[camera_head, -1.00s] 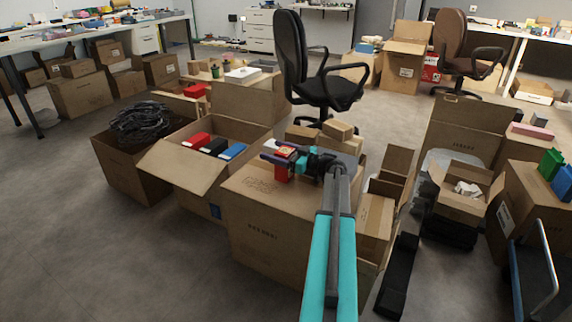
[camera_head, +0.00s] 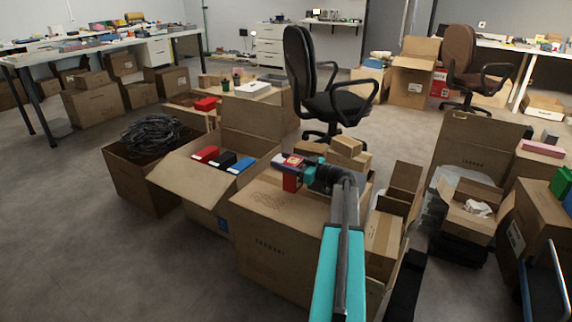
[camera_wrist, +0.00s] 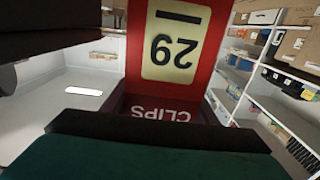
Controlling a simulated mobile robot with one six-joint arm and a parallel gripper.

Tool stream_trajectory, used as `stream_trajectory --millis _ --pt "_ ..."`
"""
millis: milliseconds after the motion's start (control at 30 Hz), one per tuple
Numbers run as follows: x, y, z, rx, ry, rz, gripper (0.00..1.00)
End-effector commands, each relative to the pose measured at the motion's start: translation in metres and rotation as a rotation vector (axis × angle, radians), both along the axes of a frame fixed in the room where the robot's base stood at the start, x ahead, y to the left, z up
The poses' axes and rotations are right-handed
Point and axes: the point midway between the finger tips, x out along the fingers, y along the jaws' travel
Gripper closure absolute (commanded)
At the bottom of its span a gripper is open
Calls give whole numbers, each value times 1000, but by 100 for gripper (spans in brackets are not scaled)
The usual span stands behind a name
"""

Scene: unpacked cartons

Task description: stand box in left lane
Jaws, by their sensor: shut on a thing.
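A red box marked "29" and "CLIPS" is in my gripper, seen in the wrist view (camera_wrist: 208,75) with its print upside down, and in the head view (camera_head: 291,183). My gripper (camera_head: 291,163) is shut on it, over the top of a closed carton (camera_head: 275,245). Whether the box touches that carton I cannot tell. To the left, an open carton (camera_head: 185,185) holds a red box (camera_head: 205,154), a black box (camera_head: 222,160) and a blue box (camera_head: 241,165) side by side. Lane edges inside it cannot be made out.
A carton of black cable (camera_head: 150,132) stands left of the open carton. An office chair (camera_head: 330,100) and small cartons (camera_head: 346,146) are behind my gripper. Open cartons (camera_head: 470,195) and a trolley (camera_head: 545,285) are at right. Floor at front left is clear.

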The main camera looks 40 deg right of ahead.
Motion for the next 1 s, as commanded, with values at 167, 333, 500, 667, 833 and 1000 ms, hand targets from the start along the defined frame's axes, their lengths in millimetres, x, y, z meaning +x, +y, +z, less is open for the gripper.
stream_trajectory --millis 167,333,500,667,833,1000 --pt "-11 9 13 0 -1 0 80" --pt "-29 24 15 1 -1 0 80" --pt "-48 38 18 1 -1 -1 80" --pt "-67 52 20 0 -1 0 80" --pt "-86 67 22 0 -1 0 80" --pt "-104 80 23 1 -1 0 80"
